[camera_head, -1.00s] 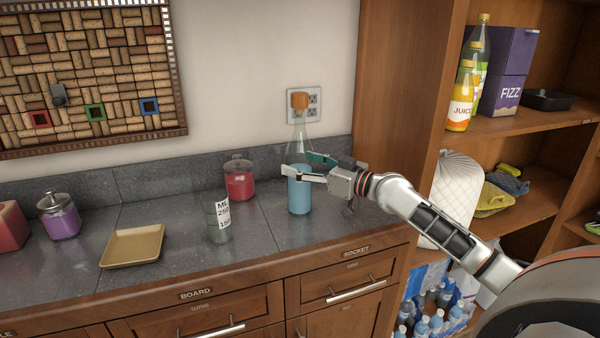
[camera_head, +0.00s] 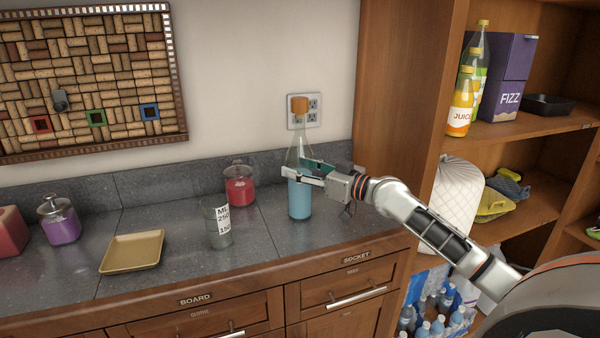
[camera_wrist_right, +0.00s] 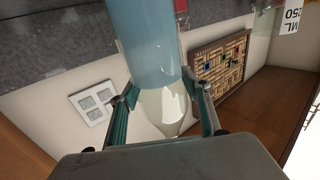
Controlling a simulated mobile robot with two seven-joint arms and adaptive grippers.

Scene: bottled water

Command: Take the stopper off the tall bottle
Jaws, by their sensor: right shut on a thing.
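The tall bottle (camera_head: 299,203) stands upright on the grey counter, with blue liquid in its lower part. Its narrow clear neck is topped by an orange stopper (camera_head: 299,104). My right gripper (camera_head: 289,172) comes from the right and is shut on the bottle's body, around the top of the blue liquid and well below the stopper. In the right wrist view the bottle (camera_wrist_right: 151,52) lies between the two fingers of my right gripper (camera_wrist_right: 160,97); the stopper cannot be made out there. My left gripper is in neither view.
A red jar (camera_head: 239,188) stands behind left of the bottle, and a measuring beaker (camera_head: 217,235) in front left. A tan tray (camera_head: 133,251) and a purple jar (camera_head: 61,221) are farther left. A wooden shelf (camera_head: 530,123) holds juice bottles at right. The space above the stopper is clear.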

